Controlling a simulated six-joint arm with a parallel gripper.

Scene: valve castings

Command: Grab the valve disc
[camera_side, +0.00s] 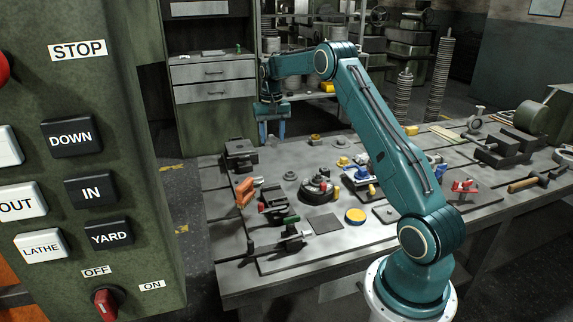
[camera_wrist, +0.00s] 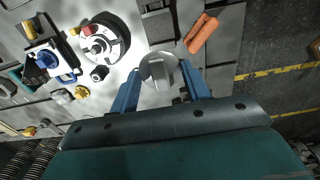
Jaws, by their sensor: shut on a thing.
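The valve disc (camera_wrist: 159,72) is a round grey metal piece with a raised rib across it. In the wrist view it sits between the two blue fingers of my gripper (camera_wrist: 160,84), which are shut on it. In the side view my gripper (camera_side: 272,133) points down at the far left edge of the bench. The disc cannot be made out clearly between the fingers there. I cannot tell from these views how high it is above the bench.
The bench (camera_side: 222,205) holds several parts. A round fixture with a red piece (camera_side: 318,187) stands mid-bench, also in the wrist view (camera_wrist: 105,42). Orange blocks (camera_side: 244,192) and a dark vise (camera_side: 240,155) lie at the left. A control panel (camera_side: 90,150) fills the left foreground.

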